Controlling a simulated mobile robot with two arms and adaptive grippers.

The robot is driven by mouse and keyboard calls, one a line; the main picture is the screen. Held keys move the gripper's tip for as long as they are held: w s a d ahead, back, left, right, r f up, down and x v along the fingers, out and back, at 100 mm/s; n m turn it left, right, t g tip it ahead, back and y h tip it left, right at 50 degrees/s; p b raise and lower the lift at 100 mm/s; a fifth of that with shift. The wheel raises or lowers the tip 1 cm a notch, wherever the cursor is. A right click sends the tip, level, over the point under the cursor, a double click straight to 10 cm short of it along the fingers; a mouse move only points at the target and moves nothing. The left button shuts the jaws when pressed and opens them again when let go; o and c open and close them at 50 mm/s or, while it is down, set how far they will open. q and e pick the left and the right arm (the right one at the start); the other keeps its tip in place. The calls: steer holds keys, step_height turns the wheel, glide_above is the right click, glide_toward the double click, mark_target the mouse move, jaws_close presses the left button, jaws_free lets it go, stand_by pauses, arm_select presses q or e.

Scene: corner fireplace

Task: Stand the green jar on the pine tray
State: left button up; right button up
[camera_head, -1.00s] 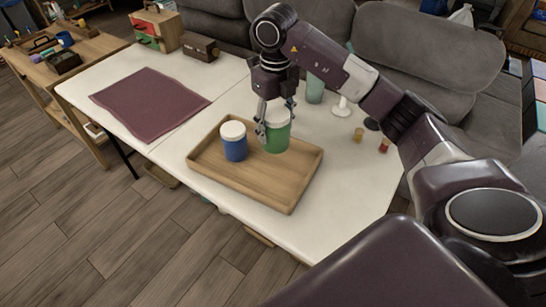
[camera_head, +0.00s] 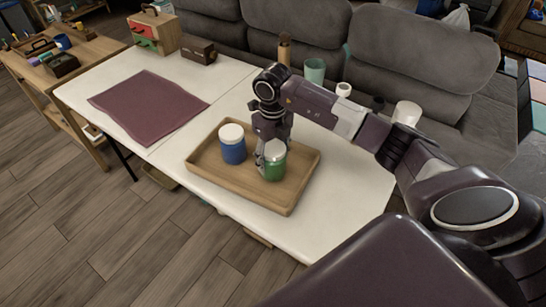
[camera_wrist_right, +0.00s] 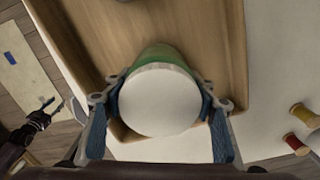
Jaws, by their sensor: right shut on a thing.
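The green jar (camera_head: 274,166) has a white lid and stands upright over the right part of the pine tray (camera_head: 285,206). Its base looks at or very near the tray floor; I cannot tell for sure that it touches. My right gripper (camera_head: 268,160) is shut around the jar. In the right wrist view the jar's white lid (camera_wrist_right: 162,100) sits between the two blue-padded fingers, with a little green side showing. A dark gripper, apparently my left one (camera_wrist_right: 52,106), is small at the left of the wrist view, fingers apart and empty.
A blue jar (camera_head: 233,150) with a white lid stands on the tray, left of the green jar. A maroon cloth (camera_head: 148,105) lies on the white table (camera_head: 345,190). Cups and small items stand at the table's back right, near the grey sofa (camera_head: 420,60).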

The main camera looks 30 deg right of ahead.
steer(key=shift+f, duration=0.1)
steer(key=o, duration=1.3)
steer(key=shift+r, duration=0.25)
step_height(320, 180, up, 12)
steer(key=shift+f+b, duration=0.1)
steer(key=shift+b, duration=0.75)
